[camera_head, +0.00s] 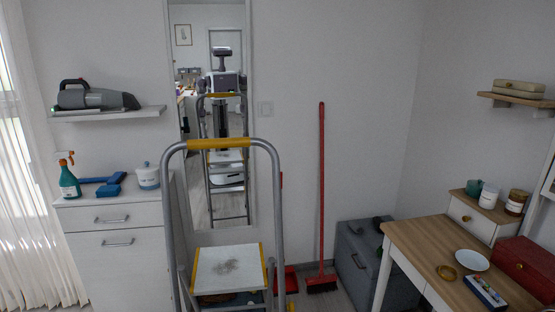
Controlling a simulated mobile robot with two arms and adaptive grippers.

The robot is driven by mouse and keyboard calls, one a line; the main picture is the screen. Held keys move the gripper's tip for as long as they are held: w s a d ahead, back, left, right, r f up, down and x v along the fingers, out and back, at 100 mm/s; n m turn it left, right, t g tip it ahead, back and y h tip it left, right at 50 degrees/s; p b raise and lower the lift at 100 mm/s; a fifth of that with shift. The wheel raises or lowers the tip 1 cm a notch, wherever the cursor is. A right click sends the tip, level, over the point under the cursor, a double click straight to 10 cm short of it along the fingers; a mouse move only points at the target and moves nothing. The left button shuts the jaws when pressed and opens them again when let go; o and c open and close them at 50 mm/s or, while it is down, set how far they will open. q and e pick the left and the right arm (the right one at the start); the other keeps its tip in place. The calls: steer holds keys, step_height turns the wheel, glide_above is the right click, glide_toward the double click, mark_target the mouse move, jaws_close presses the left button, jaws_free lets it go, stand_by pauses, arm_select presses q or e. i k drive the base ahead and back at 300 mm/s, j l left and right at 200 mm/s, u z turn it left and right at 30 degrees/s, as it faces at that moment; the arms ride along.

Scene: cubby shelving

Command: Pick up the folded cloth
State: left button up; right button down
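I cannot make out a folded cloth for certain in the head view. A blue item (108,190) with a handle-like strip lies on top of the white cabinet (115,262) at the left, between a green spray bottle (69,182) and a white lidded pot (148,177). It looks more like a brush, but a cloth cannot be ruled out. Neither of my grippers shows directly in the view. My own body appears as a small reflection in the mirror (212,125), where the grippers are too small to read.
A stepladder (225,268) with yellow trim stands in front of the mirror. A vacuum (97,97) rests on the left wall shelf (140,112). A red broom (322,200) leans by a grey chest (352,255). The wooden desk (420,245) at right holds small items and a red box (522,262).

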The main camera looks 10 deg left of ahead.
mark_target(110, 191)
steer(key=u, duration=1.3)
